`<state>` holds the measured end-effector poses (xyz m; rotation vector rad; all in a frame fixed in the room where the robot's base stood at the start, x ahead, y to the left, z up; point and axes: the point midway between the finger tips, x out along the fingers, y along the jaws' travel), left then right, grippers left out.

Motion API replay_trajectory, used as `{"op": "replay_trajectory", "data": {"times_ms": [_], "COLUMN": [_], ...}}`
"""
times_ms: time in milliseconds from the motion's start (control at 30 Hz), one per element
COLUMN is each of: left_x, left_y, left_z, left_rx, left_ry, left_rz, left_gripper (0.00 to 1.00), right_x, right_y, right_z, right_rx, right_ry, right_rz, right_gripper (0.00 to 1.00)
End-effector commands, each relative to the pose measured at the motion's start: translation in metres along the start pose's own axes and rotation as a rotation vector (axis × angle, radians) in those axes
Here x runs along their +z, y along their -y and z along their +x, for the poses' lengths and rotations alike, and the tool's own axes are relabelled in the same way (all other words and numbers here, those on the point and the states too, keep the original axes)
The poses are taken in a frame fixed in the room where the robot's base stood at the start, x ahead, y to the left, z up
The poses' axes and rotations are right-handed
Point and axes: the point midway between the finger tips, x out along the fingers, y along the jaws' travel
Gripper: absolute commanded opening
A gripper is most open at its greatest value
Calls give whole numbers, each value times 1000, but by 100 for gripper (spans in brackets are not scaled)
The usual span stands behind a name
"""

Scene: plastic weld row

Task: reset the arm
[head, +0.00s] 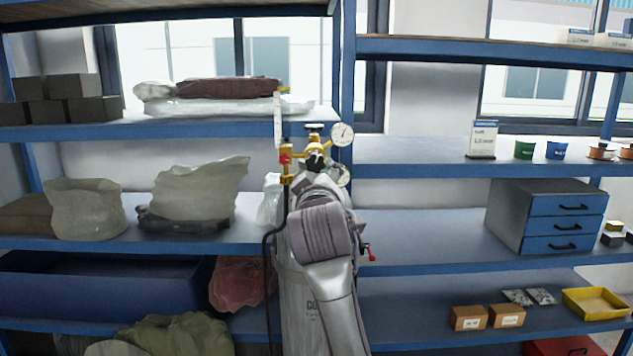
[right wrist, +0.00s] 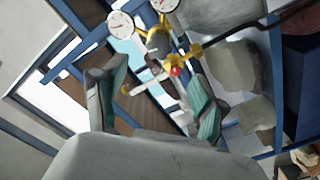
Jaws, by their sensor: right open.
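My right arm (head: 325,245) rises from the bottom centre in the head view, in front of a grey gas cylinder (head: 297,305). Its gripper is hidden behind the arm there. In the right wrist view my right gripper (right wrist: 158,82) is open, with teal pads on its two fingers and nothing held. The brass regulator (right wrist: 185,55) shows beyond the fingers, with a red knob and two round gauges. The regulator also shows in the head view (head: 312,158) just above my arm. I cannot tell how near the fingers are to it. My left gripper is not in view.
Blue shelves stand behind on both sides. Plastic-wrapped bags (head: 195,195) lie at left; a grey-blue drawer unit (head: 545,220), small cartons (head: 467,318) and a yellow tray (head: 596,303) are at right. A black hose (head: 267,270) hangs beside the cylinder. The right middle shelf has free room.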

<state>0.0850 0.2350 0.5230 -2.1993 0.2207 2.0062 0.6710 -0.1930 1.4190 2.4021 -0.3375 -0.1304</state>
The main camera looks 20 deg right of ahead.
Motion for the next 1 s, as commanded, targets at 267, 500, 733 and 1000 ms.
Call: {"op": "replay_trajectory", "data": {"times_ms": [267, 500, 733, 1000], "left_x": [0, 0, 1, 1], "left_y": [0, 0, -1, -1], "left_z": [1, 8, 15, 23], "left_rx": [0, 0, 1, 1], "left_ry": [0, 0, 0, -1], "left_rz": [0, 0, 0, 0], "left_gripper": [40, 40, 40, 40], "right_x": [4, 79, 203, 362], "right_y": [6, 98, 226, 351], "right_z": [3, 35, 43, -3], "right_rx": [-9, -147, -340, -537], "right_ry": [5, 85, 204, 369], "right_rz": [-3, -39, -49, -19], "right_gripper": [72, 72, 72, 72]}}
